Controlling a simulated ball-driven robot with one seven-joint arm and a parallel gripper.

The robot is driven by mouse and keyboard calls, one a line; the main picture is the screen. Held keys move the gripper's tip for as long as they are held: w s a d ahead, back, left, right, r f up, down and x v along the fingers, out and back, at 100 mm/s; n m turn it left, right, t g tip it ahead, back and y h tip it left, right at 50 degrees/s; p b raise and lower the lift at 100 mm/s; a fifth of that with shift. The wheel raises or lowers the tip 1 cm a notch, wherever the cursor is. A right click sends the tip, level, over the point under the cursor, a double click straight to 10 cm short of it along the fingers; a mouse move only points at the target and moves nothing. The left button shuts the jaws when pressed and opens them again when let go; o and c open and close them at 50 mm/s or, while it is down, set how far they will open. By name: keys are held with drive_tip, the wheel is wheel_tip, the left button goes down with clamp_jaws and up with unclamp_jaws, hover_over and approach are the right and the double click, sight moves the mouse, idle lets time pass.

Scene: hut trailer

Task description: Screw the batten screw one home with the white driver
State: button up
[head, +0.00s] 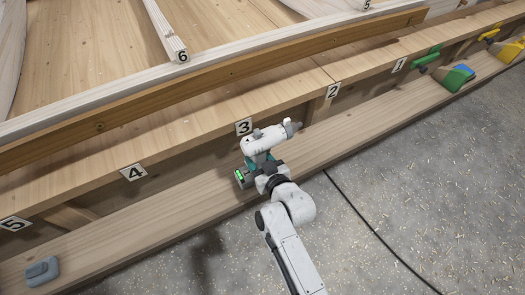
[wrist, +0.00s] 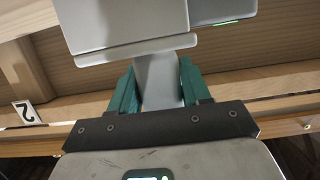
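My gripper (head: 259,161) is shut on the handle of the white driver (head: 264,139), just in front of the bench edge near label 3. The driver's grey nose points right in the head view. In the wrist view the teal fingers of my gripper (wrist: 160,92) close on both sides of the grey handle, with the driver body (wrist: 125,22) above. The brown batten (head: 200,85) lies along the bench, behind the driver. A small dark screw head or hole (head: 100,126) shows on its left part. I cannot tell which screw is screw one.
Number labels line the bench edge, among them label 3 (head: 244,127) and label 2 (head: 333,90). A grey-blue block (head: 42,271) lies on the low plank at left. Green and yellow clamps (head: 427,58) sit at right. A black cable (head: 370,230) crosses the floor.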

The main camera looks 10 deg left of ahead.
clamp_jaws()
drive_tip(key=shift+w+r, duration=0.1)
drive_tip(key=shift+r, duration=0.15)
